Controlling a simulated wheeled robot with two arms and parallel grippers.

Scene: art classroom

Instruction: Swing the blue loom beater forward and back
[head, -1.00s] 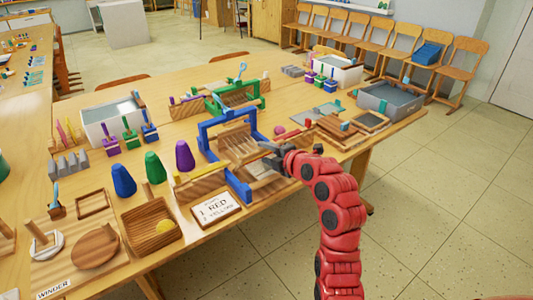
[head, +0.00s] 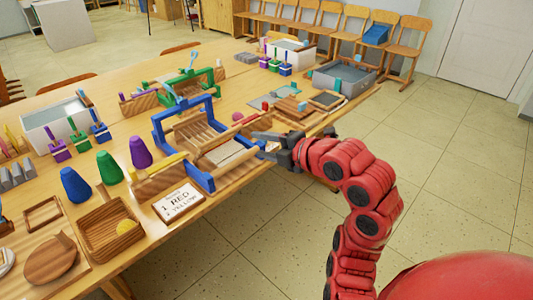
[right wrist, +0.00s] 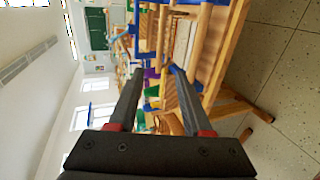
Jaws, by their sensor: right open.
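The blue loom (head: 200,178) stands near the table's right edge in the head view. Its blue beater frame (head: 183,107) rises over the wooden bed and warp; it looks upright. My right gripper (head: 262,141) is at the loom's right side, fingers pointing left toward it, level with the front part of the bed. Whether a fingertip touches the loom cannot be told. In the right wrist view the two dark fingers (right wrist: 158,72) are apart with nothing gripped, and blue and wooden loom parts (right wrist: 201,18) show beyond them. My left gripper is out of view.
A green loom (head: 190,82) stands just behind. A card (head: 179,203) and a wooden tray with a yellow ball (head: 110,232) lie in front. Blue, green and purple cones (head: 108,167) stand to the left. A grey bin (head: 345,78) is farther back. Floor is open at right.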

